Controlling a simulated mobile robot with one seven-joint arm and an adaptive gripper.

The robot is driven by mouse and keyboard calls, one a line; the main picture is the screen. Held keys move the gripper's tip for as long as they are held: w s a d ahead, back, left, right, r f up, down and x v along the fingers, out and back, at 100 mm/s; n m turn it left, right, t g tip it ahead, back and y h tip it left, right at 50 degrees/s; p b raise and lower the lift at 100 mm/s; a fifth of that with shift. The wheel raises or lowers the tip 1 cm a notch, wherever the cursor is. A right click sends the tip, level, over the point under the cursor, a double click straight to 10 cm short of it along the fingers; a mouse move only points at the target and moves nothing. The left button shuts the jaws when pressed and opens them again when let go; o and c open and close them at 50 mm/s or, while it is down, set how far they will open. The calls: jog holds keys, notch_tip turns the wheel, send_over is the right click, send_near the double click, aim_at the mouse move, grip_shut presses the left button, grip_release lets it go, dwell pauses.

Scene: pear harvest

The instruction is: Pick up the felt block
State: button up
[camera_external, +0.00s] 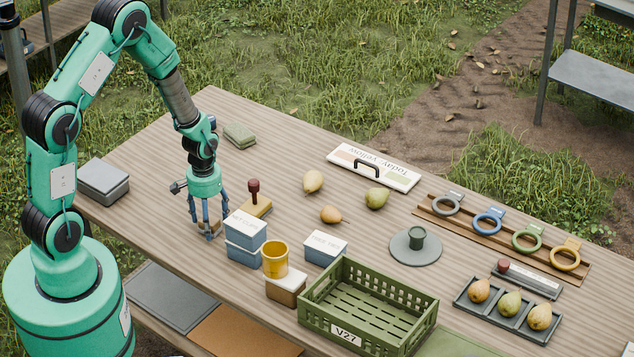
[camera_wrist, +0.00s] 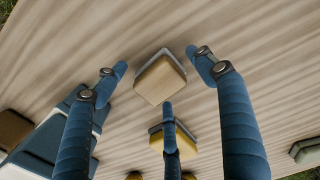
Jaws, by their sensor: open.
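The felt block (camera_wrist: 160,80) shows in the wrist view as a small block with a tan wooden top and a grey layer beneath. It lies flat on the table between the spread fingers of my gripper. In the external view, the felt block (camera_external: 209,229) is partly hidden by the fingers at the left of the table. My gripper (camera_external: 207,213) is open and points down over it, with its three blue fingers around it. I cannot tell whether any finger touches the block.
A stamp (camera_external: 254,198) with a dark red handle stands close to the right. Blue-and-white boxes (camera_external: 245,246) and a yellow cup (camera_external: 275,259) are near in front. A grey box (camera_external: 103,181) is at left, a green crate (camera_external: 345,336) further right.

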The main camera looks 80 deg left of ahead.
dwell(0.3)
jog(key=c, duration=1.3)
jog(key=shift+r, duration=0.1)
jog(key=shift+c, duration=0.2)
jog(key=shift+r, duration=0.4)
notch_tip(320, 180, up, 3)
jog(key=shift+s+d+f+p, duration=0.1)
jog(key=shift+s+d+p, duration=0.05)
jog(key=shift+p, duration=0.45)
jog(key=s+d, duration=0.3)
jog(key=s, duration=0.1)
jog(key=s+d+p, duration=0.1)
jog(key=s+d, duration=0.2)
jog(key=s, duration=0.1)
jog(key=s+d+r, duration=0.1)
jog(key=s+d, duration=0.2)
jog(key=s, duration=0.1)
jog(key=shift+s+d+r+p, duration=0.1)
jog(key=shift+d+p, duration=0.2)
jog(key=shift+d, duration=0.05)
